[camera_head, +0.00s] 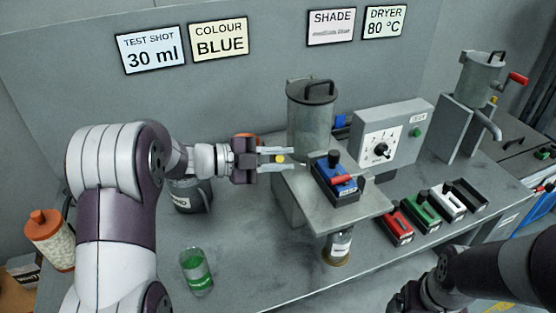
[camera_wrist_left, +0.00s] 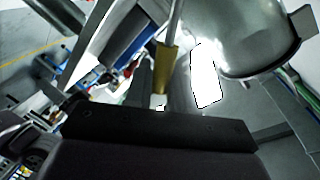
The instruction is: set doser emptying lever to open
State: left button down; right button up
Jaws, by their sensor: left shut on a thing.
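The doser is a grey lidded hopper (camera_head: 312,125) on a grey stand (camera_head: 350,205), with a blue and red block (camera_head: 335,182) at its front. Its emptying lever has a small yellow grip (camera_head: 280,158), at the hopper's left side. My left gripper (camera_head: 276,158) reaches in from the left and is shut on this grip. In the left wrist view the yellow grip (camera_wrist_left: 167,68) sits on a thin metal rod, near the hopper's round body (camera_wrist_left: 258,45). Whether the lever stands open or closed cannot be told. My right gripper (camera_head: 408,300) shows only partly, dark, at the bottom right.
A labelled jar (camera_head: 338,247) stands under the doser stand. Red, green and white blocks (camera_head: 422,212) lie to its right. A control box with a dial (camera_head: 385,135) is behind. A dark mug (camera_head: 192,197) and green-filled glass (camera_head: 196,272) stand left of the stand.

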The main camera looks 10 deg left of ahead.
pick_arm(q)
jog(key=shift+s+d+f, duration=0.1)
jog(key=shift+f, duration=0.15)
jog(key=shift+m, duration=0.3)
jog(key=c, duration=1.1)
grip_release()
jog(key=b+v, duration=0.1)
jog(key=v, duration=1.1)
jog(key=shift+s+a+r, duration=0.15)
jog(key=shift+s+a, duration=0.1)
jog(key=shift+a, duration=0.05)
jog(key=shift+w, duration=0.1)
